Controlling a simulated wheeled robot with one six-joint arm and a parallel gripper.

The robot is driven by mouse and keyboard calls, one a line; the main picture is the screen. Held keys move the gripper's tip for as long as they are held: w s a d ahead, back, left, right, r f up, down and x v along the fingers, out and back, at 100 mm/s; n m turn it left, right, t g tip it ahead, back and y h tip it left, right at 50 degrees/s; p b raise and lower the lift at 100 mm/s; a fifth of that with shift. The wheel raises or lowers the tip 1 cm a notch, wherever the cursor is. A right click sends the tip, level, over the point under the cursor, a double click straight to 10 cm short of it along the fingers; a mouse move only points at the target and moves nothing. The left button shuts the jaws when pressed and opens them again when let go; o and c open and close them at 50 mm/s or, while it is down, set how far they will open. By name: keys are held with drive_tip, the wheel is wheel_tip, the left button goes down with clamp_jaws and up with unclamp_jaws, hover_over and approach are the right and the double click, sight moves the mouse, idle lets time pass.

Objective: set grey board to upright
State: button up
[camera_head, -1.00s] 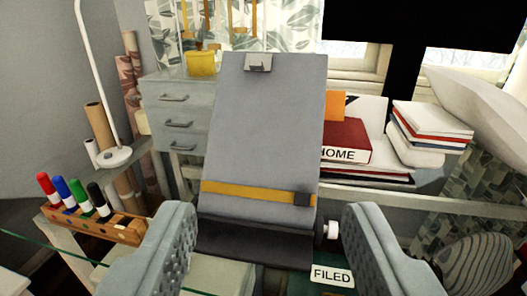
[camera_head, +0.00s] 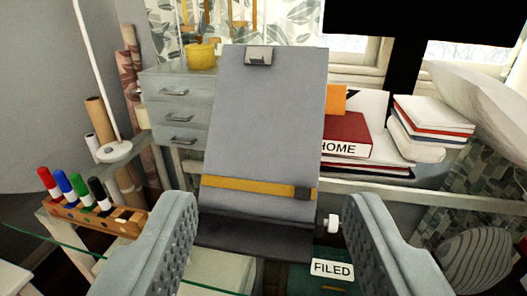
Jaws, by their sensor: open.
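The grey board (camera_head: 262,125) stands in the middle of the view, tilted back from upright. It has a small metal clip at its top edge and a yellow band (camera_head: 250,186) with a dark buckle across its lower part. Its bottom meets a dark base (camera_head: 255,240) with a white knob (camera_head: 331,222) at the right side. My gripper (camera_head: 268,235) is open, with one finger to the left and one to the right of the board's lower end. I see a gap between each finger and the board.
A marker rack (camera_head: 95,215) stands at the left. Behind are grey drawers (camera_head: 178,110) with a yellow pot (camera_head: 200,57). Red and white books (camera_head: 345,135) are stacked behind right. A box labelled "FILED" (camera_head: 332,269) lies below, by the glass table edge.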

drive_tip(key=c, duration=0.4)
drive_tip(key=w+d+g+y, duration=0.15)
drive_tip(key=w+g, duration=0.35)
drive_tip(key=w, duration=0.9)
drive_tip(key=shift+c, duration=0.2)
drive_tip(key=n+g+y, duration=0.6)
drive_tip(key=g+y, duration=0.1)
drive_tip(key=y, duration=0.8)
approach(307, 53)
drive_tip(key=s+a+r, duration=0.2)
drive_tip(key=w+a+f, duration=0.1)
drive_tip(key=a, duration=0.1)
drive_tip(key=w+a+f+n+g+y, duration=0.1)
drive_tip(key=w+a, duration=0.1)
drive_tip(key=a, duration=0.1)
drive_tip(key=w+a+f+n+g, duration=0.1)
drive_tip(key=w+a, duration=0.1)
drive_tip(key=shift+a+f, duration=0.2)
